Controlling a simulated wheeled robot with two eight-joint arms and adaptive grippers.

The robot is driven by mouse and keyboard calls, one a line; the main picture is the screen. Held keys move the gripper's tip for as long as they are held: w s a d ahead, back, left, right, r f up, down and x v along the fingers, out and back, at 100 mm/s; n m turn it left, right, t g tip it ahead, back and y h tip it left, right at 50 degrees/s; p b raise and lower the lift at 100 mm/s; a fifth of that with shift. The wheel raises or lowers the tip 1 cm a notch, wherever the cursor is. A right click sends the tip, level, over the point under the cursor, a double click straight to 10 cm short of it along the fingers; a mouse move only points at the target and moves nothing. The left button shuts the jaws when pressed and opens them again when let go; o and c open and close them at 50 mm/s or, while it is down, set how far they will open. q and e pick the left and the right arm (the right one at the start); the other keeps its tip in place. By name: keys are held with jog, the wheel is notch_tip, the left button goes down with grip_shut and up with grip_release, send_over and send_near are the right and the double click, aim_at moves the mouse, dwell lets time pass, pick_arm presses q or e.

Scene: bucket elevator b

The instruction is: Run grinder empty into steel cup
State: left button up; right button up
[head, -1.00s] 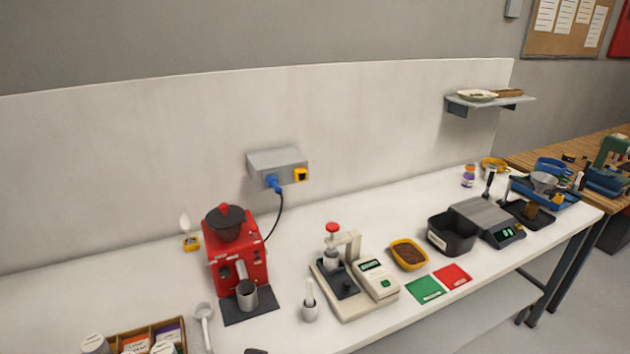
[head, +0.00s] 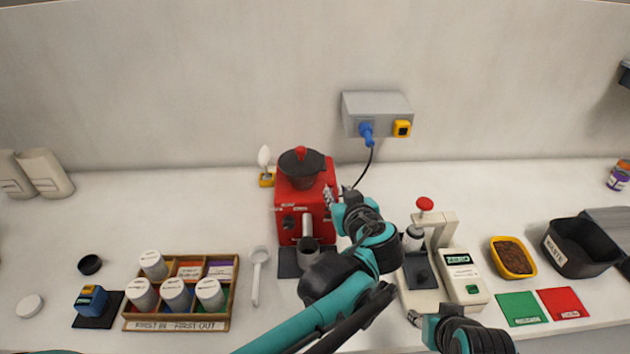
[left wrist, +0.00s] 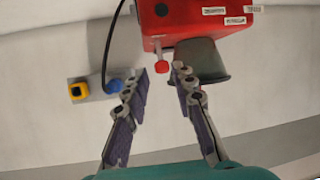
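The red grinder (head: 292,213) stands against the back wall with its dark lidded hopper (head: 308,168) on top. The steel cup (head: 308,252) stands below its front spout on a dark mat (head: 287,264). My left gripper (head: 329,194) is at the grinder's right side. In the left wrist view my left gripper (left wrist: 162,76) is open, its fingers either side of a small red knob (left wrist: 162,67) on the grinder (left wrist: 195,20). No contact with the knob shows. My right gripper (head: 415,318) is low in front of the press; its fingers are too small to read.
A blue plug (head: 366,134) and yellow switch (head: 402,128) sit on the wall box. The press (head: 419,297) with its scale is right of the grinder. A spoon (head: 258,270) and wooden canister rack (head: 180,322) lie left. The counter left of the grinder is partly clear.

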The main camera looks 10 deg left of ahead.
aim_at(332, 187)
pick_arm(q)
jog(key=b+x, duration=0.2)
jog(key=x, duration=0.3)
jog(key=shift+w+a+f, duration=0.15)
jog(key=shift+w+f, duration=0.05)
jog(key=shift+f, duration=0.1)
pick_arm(e)
notch_tip(332, 187, down, 2)
jog(key=shift+f, duration=0.15)
pick_arm(q)
jog(key=shift+w+a+f, duration=0.15)
jog(key=shift+w+a, duration=0.1)
jog(key=shift+w, duration=0.35)
pick_arm(e)
jog(key=shift+f, duration=0.15)
pick_arm(q)
grip_shut()
